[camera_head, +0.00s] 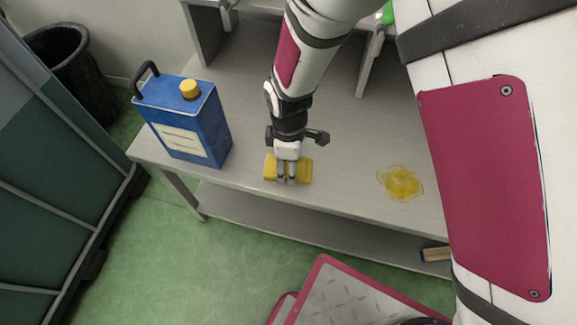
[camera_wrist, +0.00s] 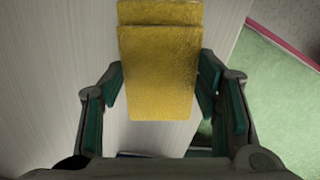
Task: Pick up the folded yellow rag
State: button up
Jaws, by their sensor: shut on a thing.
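The folded yellow rag (camera_head: 270,168) lies at the front edge of the grey bench (camera_head: 345,150) in the head view. It also shows in the wrist view (camera_wrist: 158,70), where its folded layers stand between the two fingers. My gripper (camera_head: 287,179) comes down over the rag from above. In the wrist view my gripper (camera_wrist: 160,92) has one finger at each side of the rag and is shut on it. I cannot tell whether the rag is clear of the bench top.
A blue can with a yellow cap (camera_head: 190,120) stands left of my gripper. A yellow oily puddle (camera_head: 401,183) lies on the bench to the right. A black bin (camera_head: 70,70) stands at the far left. A small block (camera_head: 436,254) rests on the lower shelf.

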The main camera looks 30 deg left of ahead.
jog(key=shift+r, duration=0.1)
jog(key=shift+r, duration=0.6)
notch_tip(320, 180, up, 2)
jog(key=shift+r+p, duration=0.2)
jog(key=shift+p, duration=0.25)
jog(key=s+d+r+p, duration=0.1)
jog(key=s+d, duration=0.7)
jog(key=s, duration=0.5)
jog(key=shift+s, duration=0.4)
jog(key=shift+d+r, duration=0.1)
